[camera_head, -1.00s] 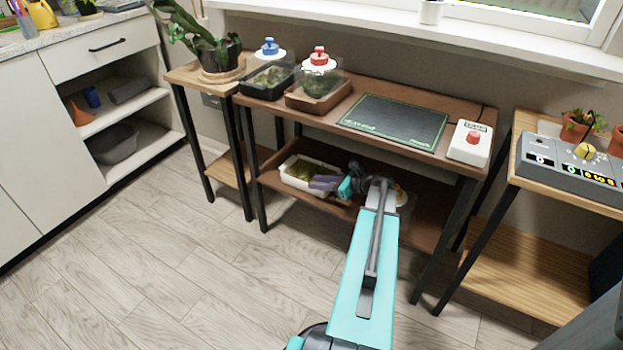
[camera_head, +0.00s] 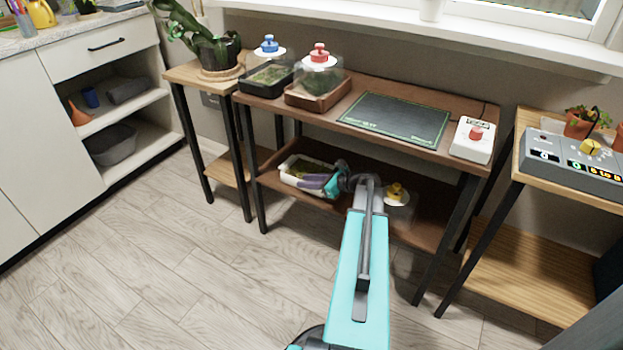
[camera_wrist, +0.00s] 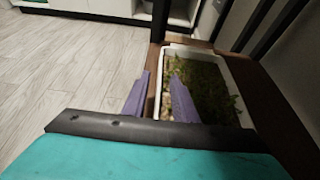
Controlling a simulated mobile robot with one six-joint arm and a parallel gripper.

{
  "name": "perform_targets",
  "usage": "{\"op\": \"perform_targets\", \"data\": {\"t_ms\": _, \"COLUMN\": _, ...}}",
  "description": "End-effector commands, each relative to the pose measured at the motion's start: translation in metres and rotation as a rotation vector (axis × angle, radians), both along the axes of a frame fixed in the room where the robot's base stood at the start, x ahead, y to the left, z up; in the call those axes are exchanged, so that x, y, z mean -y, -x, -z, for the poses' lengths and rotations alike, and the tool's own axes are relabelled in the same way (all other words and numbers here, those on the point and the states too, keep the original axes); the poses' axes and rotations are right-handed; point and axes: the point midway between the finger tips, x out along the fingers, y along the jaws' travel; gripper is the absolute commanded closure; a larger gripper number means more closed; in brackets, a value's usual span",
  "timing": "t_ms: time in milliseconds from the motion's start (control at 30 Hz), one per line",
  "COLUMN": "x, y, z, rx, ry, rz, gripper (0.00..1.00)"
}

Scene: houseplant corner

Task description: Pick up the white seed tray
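The white seed tray (camera_head: 289,164) stands on the lower shelf of the brown bench, at its left end, with green growth inside. In the wrist view the tray (camera_wrist: 241,103) lies ahead and to the right, its left wall close to my fingers. My gripper (camera_head: 312,182) is at the tray's front right part. In the wrist view the purple fingers of my gripper (camera_wrist: 159,88) are apart, with the tray's near left edge between or just below them. I cannot tell whether they touch it. The near end of the tray is hidden by my gripper.
A clear dome with a yellow knob (camera_head: 395,194) stands on the same shelf, right of my wrist. The brown bench top (camera_head: 330,115) is above the arm, and a black table leg (camera_head: 257,190) stands left of the tray. The floor (camera_head: 190,270) in front is clear.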

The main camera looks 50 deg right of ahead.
Motion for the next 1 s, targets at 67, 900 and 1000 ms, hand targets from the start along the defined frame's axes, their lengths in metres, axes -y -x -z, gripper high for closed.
{"op": "perform_targets", "data": {"t_ms": 67, "x": 0.0000, "y": 0.0001, "z": -0.0005, "rx": 0.000, "ry": 0.000, "rz": 0.000, "gripper": 0.74}}
{"op": "perform_targets", "data": {"t_ms": 900, "x": 0.0003, "y": 0.0006, "z": -0.0003, "rx": 0.000, "ry": -0.001, "rz": 0.000, "gripper": 1.00}}
{"op": "perform_targets", "data": {"t_ms": 1000, "x": 0.0003, "y": 0.0007, "z": -0.0003, "rx": 0.000, "ry": -0.001, "rz": 0.000, "gripper": 1.00}}
